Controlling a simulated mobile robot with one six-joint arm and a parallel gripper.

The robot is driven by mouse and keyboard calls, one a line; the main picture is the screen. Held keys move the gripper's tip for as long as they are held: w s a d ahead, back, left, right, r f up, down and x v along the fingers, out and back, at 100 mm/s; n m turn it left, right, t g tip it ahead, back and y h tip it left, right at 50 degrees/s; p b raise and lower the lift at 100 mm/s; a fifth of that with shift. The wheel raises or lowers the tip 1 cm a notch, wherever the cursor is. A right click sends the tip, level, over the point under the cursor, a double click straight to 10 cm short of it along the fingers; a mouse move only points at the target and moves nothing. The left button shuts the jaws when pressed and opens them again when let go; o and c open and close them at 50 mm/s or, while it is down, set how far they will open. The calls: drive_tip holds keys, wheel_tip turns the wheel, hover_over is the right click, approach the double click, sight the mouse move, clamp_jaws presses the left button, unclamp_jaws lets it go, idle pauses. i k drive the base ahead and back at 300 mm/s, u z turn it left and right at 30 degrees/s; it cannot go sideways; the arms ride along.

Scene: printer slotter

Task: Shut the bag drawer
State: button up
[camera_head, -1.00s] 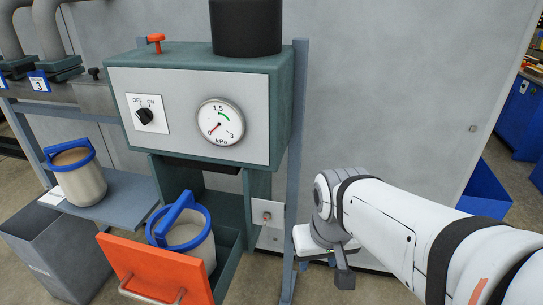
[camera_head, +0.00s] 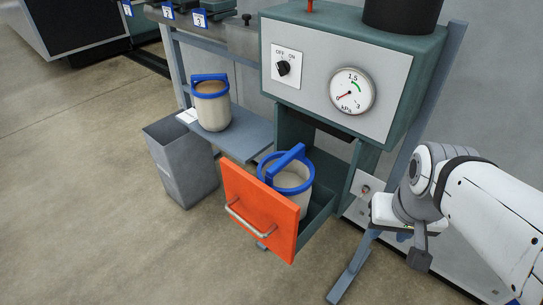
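The bag drawer has an orange front (camera_head: 258,211) with a metal bar handle (camera_head: 244,218). It stands pulled out below the green machine cabinet (camera_head: 365,60). A beige bag with a blue rim and handle (camera_head: 291,186) sits upright inside it. My gripper (camera_head: 418,247) is at the right, beside the machine's frame and apart from the drawer. Its fingers point down and are partly hidden, so I cannot tell how far apart they are.
A second blue-rimmed bag (camera_head: 211,106) stands on a side shelf (camera_head: 240,138) left of the drawer. The concrete floor (camera_head: 130,240) in front of the drawer is clear.

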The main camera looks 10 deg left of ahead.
sight(270, 218)
drive_tip(key=u, duration=0.55)
drive_tip(key=k, duration=0.5)
drive_tip(key=u, duration=0.4)
drive_tip(key=i, duration=0.5)
drive_tip(key=z, duration=0.1)
drive_tip(key=k, duration=0.95)
drive_tip(key=u, duration=0.8)
drive_tip(key=i, duration=0.6)
drive_tip(key=u, duration=0.2)
